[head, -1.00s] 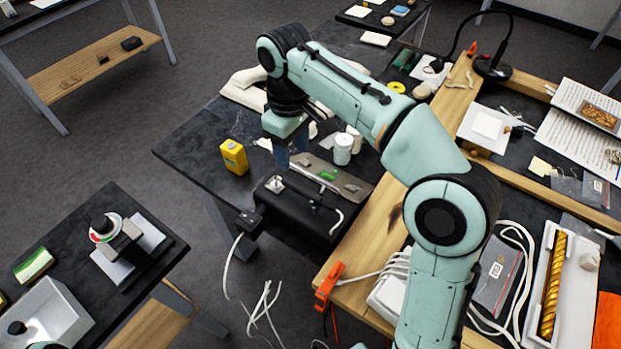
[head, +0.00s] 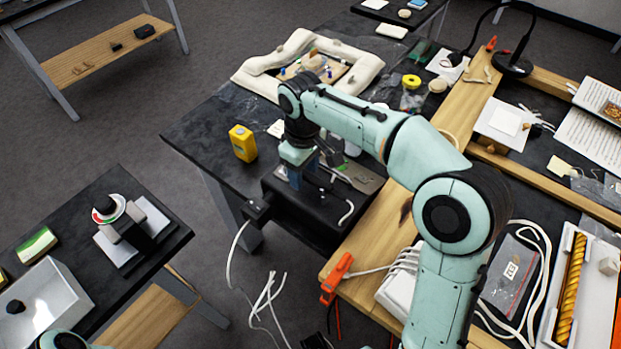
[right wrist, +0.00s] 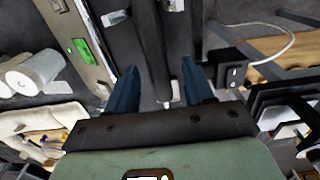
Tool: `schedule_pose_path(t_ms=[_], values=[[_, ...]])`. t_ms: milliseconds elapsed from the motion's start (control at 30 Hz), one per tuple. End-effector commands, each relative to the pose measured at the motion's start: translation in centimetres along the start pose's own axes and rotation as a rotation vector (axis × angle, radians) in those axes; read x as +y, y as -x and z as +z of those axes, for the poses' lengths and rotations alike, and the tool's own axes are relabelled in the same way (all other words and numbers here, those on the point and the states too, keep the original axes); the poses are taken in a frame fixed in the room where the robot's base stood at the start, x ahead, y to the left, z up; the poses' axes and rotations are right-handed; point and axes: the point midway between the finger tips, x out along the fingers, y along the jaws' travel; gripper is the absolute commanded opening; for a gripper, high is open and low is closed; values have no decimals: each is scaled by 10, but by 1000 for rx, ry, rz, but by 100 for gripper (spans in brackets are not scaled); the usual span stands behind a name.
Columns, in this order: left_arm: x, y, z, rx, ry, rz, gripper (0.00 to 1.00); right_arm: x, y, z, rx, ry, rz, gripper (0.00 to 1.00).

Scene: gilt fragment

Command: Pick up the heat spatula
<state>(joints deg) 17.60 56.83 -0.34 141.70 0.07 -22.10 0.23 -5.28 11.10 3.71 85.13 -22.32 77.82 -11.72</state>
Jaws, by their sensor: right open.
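My right gripper (head: 303,176) is low over a black box-shaped unit (head: 328,222) on the dark table. In the right wrist view its two blue fingers (right wrist: 158,68) are apart, with nothing held between them. A slender dark bar (right wrist: 152,48) and a small pale tip (right wrist: 170,103) show between and beyond the fingers. The bar may be the heat spatula, but I cannot tell for sure. In the head view my wrist and fingers hide much of the unit's top. My left gripper is not in view.
A panel with a green patch (right wrist: 82,48) lies beside the unit, near white rolls (right wrist: 32,70). A white cable (head: 232,262) hangs off the table front. A padded ring (head: 258,72) lies behind.

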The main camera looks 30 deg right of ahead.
Motion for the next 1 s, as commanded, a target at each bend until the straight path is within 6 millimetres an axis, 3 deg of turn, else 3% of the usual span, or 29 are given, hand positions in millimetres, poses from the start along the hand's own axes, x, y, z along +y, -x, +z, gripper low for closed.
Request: schedule_pose_path(t_ms=[300, 400, 467, 800, 1000], values=[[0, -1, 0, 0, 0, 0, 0, 0, -6, 0, 1, 0, 0, 49], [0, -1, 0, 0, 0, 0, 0, 0, -6, 0, 1, 0, 0, 16], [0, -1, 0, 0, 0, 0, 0, 0, -6, 0, 1, 0, 0, 0], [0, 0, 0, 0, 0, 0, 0, 0, -3, 0, 2, 0, 1, 0], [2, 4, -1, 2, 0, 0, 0, 0, 14, -1, 5, 0, 1, 0]])
